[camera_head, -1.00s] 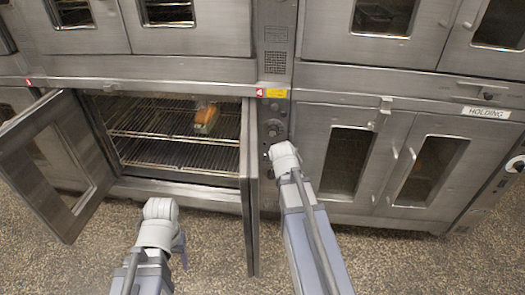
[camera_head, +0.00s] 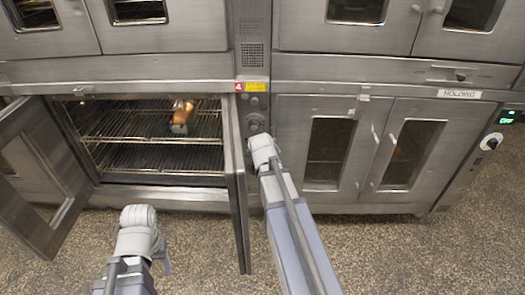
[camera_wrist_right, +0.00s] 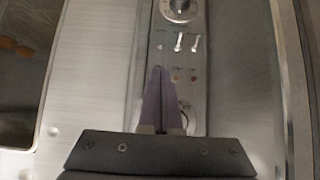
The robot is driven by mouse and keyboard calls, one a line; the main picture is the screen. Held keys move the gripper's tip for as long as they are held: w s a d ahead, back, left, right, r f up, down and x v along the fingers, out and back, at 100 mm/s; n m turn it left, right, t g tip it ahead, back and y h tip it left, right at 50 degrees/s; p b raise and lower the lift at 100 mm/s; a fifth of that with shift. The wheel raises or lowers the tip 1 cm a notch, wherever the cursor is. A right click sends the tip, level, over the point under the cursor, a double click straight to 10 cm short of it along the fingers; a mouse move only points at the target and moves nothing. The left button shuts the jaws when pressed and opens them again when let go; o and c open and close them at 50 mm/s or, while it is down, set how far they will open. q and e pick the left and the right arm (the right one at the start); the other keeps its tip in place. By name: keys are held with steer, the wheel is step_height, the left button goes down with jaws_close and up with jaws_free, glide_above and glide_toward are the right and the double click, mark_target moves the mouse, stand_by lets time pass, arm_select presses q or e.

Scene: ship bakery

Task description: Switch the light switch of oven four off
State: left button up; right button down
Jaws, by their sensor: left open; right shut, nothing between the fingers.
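Oven four's control panel (camera_head: 256,108) is a narrow metal strip right of the open oven, beside a red "4" label (camera_head: 239,87). In the right wrist view it carries a large knob (camera_wrist_right: 180,9), a left toggle switch (camera_wrist_right: 179,41), a right toggle switch (camera_wrist_right: 195,43), small indicator lights and a lower knob partly hidden by my fingers. I cannot tell which toggle is for the light. My right gripper (camera_wrist_right: 159,70) is shut and empty, its tips in front of the panel below the toggles; contact is unclear. My left gripper (camera_head: 165,261) is open, low before the oven.
The oven's left door (camera_head: 35,170) and right door (camera_head: 237,190) stand open, the right one close between my arms. A bread-like item (camera_head: 183,112) sits on the upper rack. A closed holding cabinet (camera_head: 400,155) is to the right. The speckled floor (camera_head: 370,260) is clear.

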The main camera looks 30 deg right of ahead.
steer(key=b+x, duration=0.4)
steer(key=x, duration=0.3)
steer(key=shift+w+d+f, duration=0.1)
